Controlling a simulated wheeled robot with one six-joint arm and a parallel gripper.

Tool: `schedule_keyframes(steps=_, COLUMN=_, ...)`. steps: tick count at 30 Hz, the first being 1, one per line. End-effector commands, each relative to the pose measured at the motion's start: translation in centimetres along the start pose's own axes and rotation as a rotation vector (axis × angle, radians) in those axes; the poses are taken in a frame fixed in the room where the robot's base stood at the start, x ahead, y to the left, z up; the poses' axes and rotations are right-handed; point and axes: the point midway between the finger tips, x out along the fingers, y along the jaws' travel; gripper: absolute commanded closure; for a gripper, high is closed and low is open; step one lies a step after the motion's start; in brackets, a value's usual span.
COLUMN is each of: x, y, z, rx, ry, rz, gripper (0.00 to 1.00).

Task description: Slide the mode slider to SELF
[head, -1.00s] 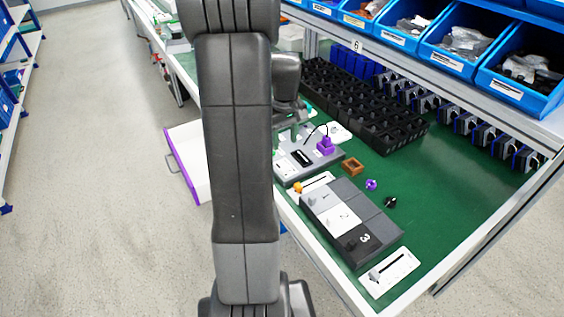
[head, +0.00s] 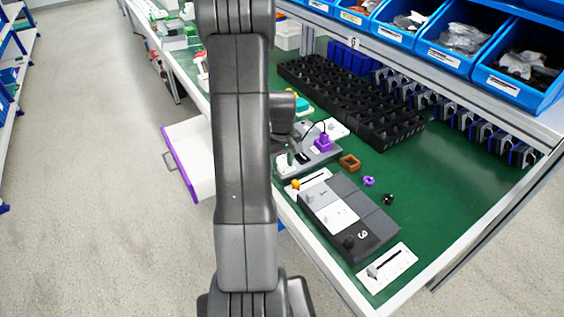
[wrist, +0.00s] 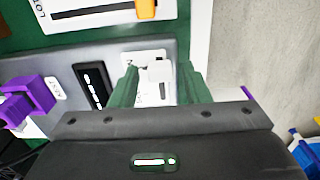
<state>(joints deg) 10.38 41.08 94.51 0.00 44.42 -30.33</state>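In the wrist view, a small white plate (wrist: 130,57) on a grey panel (wrist: 62,62) carries a pale knob (wrist: 159,70) above a dark slot. Its lettering is too small to read, so I cannot tell whether SELF is on it. My gripper (wrist: 158,76) has its two green fingers apart, one on each side of the knob; contact with the knob is not clear. In the head view my gripper (head: 290,159) is low over the near end of the grey panel (head: 322,158), partly hidden by my arm.
A purple connector (wrist: 30,98) with a cable and a black label strip (wrist: 92,84) are left of the fingers. An orange slider knob (wrist: 146,9) is on another plate above. In the head view, a numbered box (head: 350,220) and a black tray (head: 350,100) share the green table.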

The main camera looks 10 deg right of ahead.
Motion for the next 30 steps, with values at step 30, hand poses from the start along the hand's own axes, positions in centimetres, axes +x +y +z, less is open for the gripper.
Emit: schedule_keyframes(steps=30, x=-0.2, y=0.1, z=-4.6, rx=-0.001, ry=0.006, rz=0.003, gripper=0.75)
